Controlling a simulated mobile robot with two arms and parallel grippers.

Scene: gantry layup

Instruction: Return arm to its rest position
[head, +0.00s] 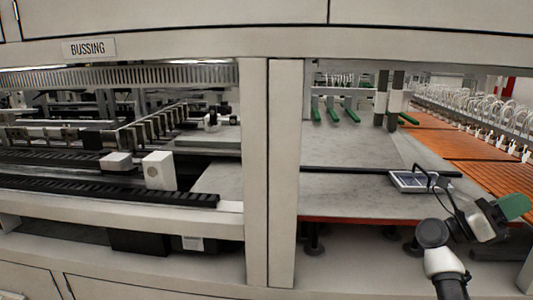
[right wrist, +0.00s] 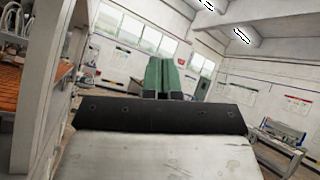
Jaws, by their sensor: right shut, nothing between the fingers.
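My right arm comes in from the lower right of the head view. Its gripper (head: 513,206) has green fingers and is held up in front of the bench's right end, pointing right. In the right wrist view the two green fingers (right wrist: 161,76) stand side by side, closed together, with nothing between them. My left gripper is not in either view.
A small dark panel (head: 411,181) lies on the grey table (head: 350,150), just left of my right gripper. A white upright post (head: 270,170) divides the machine front. An orange slatted conveyor (head: 465,145) runs at right. A wheeled bench (right wrist: 275,142) stands across the room.

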